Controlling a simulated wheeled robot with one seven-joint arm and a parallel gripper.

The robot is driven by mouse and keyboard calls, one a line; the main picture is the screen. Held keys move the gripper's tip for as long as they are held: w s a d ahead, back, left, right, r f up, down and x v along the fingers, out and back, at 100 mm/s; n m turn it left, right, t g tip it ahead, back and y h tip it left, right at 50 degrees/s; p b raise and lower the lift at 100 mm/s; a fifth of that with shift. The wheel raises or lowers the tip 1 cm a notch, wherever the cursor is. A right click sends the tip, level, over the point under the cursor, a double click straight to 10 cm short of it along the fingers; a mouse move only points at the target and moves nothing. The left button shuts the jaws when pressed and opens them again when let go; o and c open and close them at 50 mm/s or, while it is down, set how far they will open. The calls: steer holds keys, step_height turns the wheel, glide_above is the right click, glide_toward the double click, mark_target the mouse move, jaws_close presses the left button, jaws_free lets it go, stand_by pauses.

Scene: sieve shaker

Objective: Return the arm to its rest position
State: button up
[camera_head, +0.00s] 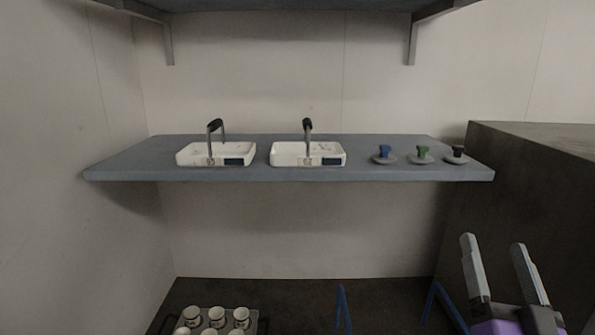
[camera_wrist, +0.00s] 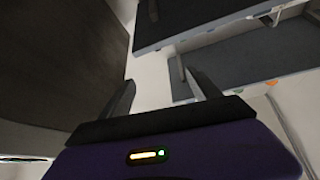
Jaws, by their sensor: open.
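My gripper (camera_head: 497,270) is at the lower right of the head view, in front of the dark cabinet. Its two pale fingers point up and are spread apart with nothing between them. In the wrist view my gripper (camera_wrist: 160,95) also shows its two fingers apart and empty. It touches nothing that I can see. The rest of my arm is mostly out of view.
A grey shelf (camera_head: 300,174) holds two white trays (camera_head: 215,153) (camera_head: 308,154) with black-topped handles, and blue (camera_head: 384,154), green (camera_head: 422,155) and black (camera_head: 456,155) knobbed lids. A dark cabinet (camera_head: 540,170) stands right. A rack of white cups (camera_head: 215,316) is low left.

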steer(key=s+a+f+n+g+y, duration=0.1)
steer(key=s+a+f+g, duration=0.1)
steer(key=s+f, duration=0.7)
steer(key=s+a+f+n+g+y+b, duration=0.1)
steer(key=s+a+f+n+g, duration=0.1)
steer(key=s+f, duration=0.6)
steer(key=s+a+f+n+g+y+b, duration=0.1)
steer(key=s+a+f+g, duration=0.3)
steer(key=s+f, duration=0.5)
steer(key=s+a+y, duration=0.1)
steer(key=s+a, duration=0.1)
steer(key=s, duration=0.8)
steer(key=shift+s+f+n, duration=0.3)
steer(key=shift+s, duration=0.1)
